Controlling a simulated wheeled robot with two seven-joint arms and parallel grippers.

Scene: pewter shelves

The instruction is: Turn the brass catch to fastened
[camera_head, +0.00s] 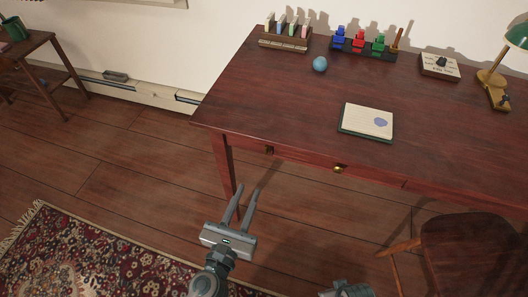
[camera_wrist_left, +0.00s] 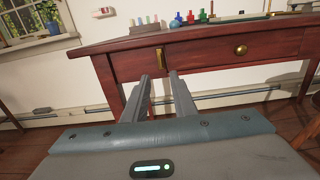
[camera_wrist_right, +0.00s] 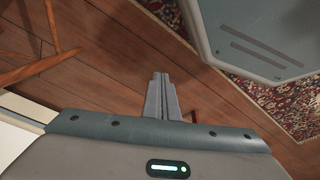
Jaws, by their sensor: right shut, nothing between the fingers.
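The brass catch (camera_wrist_left: 159,58) is a small upright brass piece on the front of the dark red desk (camera_wrist_left: 205,52), left of a round brass drawer knob (camera_wrist_left: 240,50). In the head view the catch (camera_head: 270,150) is a tiny spot under the desk's front edge. My left gripper (camera_head: 246,190) is open and empty, in front of the desk and apart from the catch. In the left wrist view its fingertips (camera_wrist_left: 159,76) appear just below the catch. My right gripper (camera_wrist_right: 160,75) is shut and empty, pointing over the wooden floor.
A notebook (camera_head: 367,121), a blue ball (camera_head: 320,64) and a green lamp (camera_head: 515,32) stand on the desk. A wooden chair (camera_head: 470,250) is at the front right. A patterned rug (camera_head: 70,255) lies at the left. The floor before the desk's left part is clear.

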